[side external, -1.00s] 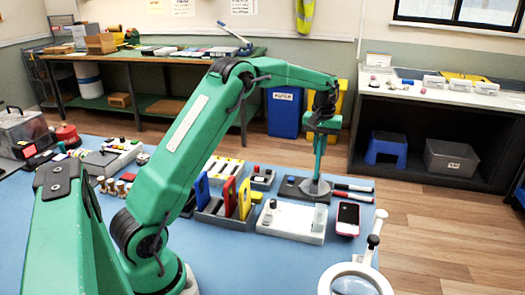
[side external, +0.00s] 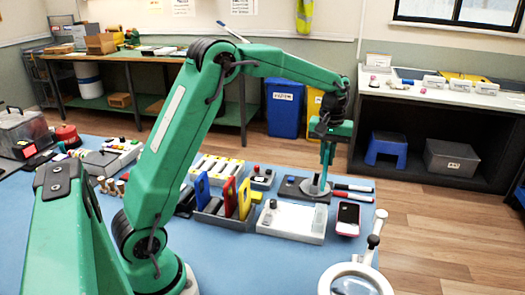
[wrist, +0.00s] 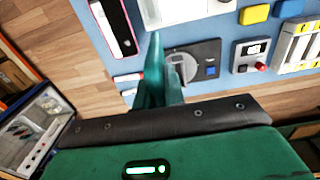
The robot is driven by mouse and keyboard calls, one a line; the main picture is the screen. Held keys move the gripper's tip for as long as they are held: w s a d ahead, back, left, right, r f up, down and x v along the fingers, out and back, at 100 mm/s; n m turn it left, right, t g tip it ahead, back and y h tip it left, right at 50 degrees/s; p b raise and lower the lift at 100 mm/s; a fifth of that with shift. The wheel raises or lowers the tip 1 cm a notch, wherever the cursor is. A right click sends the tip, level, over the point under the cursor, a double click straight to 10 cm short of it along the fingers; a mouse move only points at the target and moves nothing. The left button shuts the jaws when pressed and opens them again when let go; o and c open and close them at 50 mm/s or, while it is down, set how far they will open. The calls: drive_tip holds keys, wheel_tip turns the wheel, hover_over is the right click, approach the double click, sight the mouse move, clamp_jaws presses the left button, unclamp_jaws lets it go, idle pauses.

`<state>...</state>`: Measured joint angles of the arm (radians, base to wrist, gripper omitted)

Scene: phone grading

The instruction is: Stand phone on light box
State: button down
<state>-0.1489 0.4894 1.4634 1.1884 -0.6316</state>
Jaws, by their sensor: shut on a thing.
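The phone (side external: 348,218), dark-screened with a pink edge, lies flat on the blue table, right of the light box (side external: 302,238), a white slab with a pale panel and a knob. Both show at the top of the wrist view, the phone (wrist: 116,27) left of the light box (wrist: 205,12). My gripper (side external: 324,189) points down behind the light box, over the right part of a dark plate with a grey disc. It is apart from the phone. In the wrist view my gripper (wrist: 155,75) looks closed; what is between the fingers is hidden.
The dark plate (wrist: 207,54) and two pens (side external: 354,192) lie beside my gripper. A rack (side external: 225,217) with blue, red and yellow upright pieces stands left of the light box. A magnifier (side external: 355,278) stands at the front right, near the table edge.

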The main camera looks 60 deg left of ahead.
drive_tip(key=s+d+r, duration=0.1)
drive_tip(key=s+d, duration=0.4)
drive_tip(key=d, duration=0.1)
drive_tip(key=shift+s, duration=0.25)
drive_tip(key=shift+f, duration=1.55)
drive_tip(key=shift+f, duration=2)
idle(1.6)
drive_tip(key=c, duration=1.1)
unclamp_jaws()
drive_tip(key=shift+r, duration=0.15)
